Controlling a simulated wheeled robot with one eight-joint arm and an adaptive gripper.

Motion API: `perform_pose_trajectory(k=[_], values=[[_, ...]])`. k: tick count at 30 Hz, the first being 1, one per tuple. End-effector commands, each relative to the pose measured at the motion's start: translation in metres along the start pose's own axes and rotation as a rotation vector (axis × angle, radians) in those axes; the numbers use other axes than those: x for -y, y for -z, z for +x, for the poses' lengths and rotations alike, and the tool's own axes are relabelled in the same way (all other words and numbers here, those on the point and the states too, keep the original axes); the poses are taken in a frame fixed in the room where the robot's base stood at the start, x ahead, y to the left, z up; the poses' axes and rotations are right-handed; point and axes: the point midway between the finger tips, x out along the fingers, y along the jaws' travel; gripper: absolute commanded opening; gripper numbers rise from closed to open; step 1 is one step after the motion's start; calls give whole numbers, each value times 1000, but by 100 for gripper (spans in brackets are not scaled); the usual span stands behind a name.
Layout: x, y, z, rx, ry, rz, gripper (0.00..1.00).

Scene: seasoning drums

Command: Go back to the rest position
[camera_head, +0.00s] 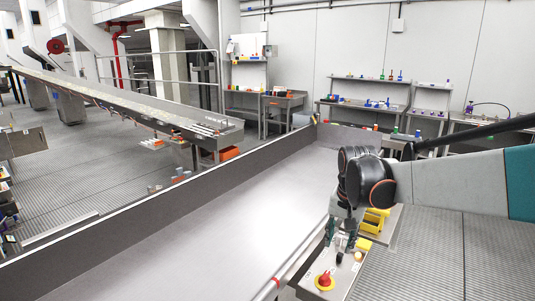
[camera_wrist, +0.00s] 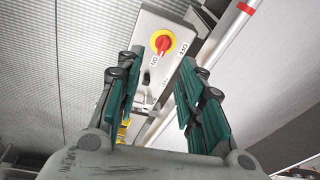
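My gripper (camera_head: 341,250) hangs from my arm at the right of the head view, above a grey control box (camera_head: 345,282). In the wrist view my gripper (camera_wrist: 161,68) is open, with its two green-padded fingers apart and nothing between them. Beyond the fingertips lies the control box (camera_wrist: 150,22), which carries a red rotary switch on a yellow disc (camera_wrist: 163,43). The switch also shows in the head view (camera_head: 325,281), below and left of my gripper. The fingers appear apart from the switch. My left finger hides part of the box in the wrist view.
A wide grey metal surface with raised side walls (camera_head: 200,236) fills the middle. A rail (camera_head: 292,266) runs along its near right edge, beside the box. Workbenches (camera_head: 375,108) line the back wall. Open grated floor lies at right.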

Motion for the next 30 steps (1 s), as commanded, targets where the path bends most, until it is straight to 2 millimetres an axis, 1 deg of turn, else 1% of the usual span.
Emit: perform_pose_trajectory(k=[1,6,9,15,22,27,30], values=[[-6,-12,-11,-17,8,-20,35],[-23,-46,-41,-83,37,-94,35],[-33,-67,-55,-122,51,-138,35],[-55,-110,-74,-204,75,-224,35],[-80,-160,-80,-301,94,-323,35],[-96,-193,-75,-369,102,-390,35],[-103,-207,-71,-402,104,-421,35]])
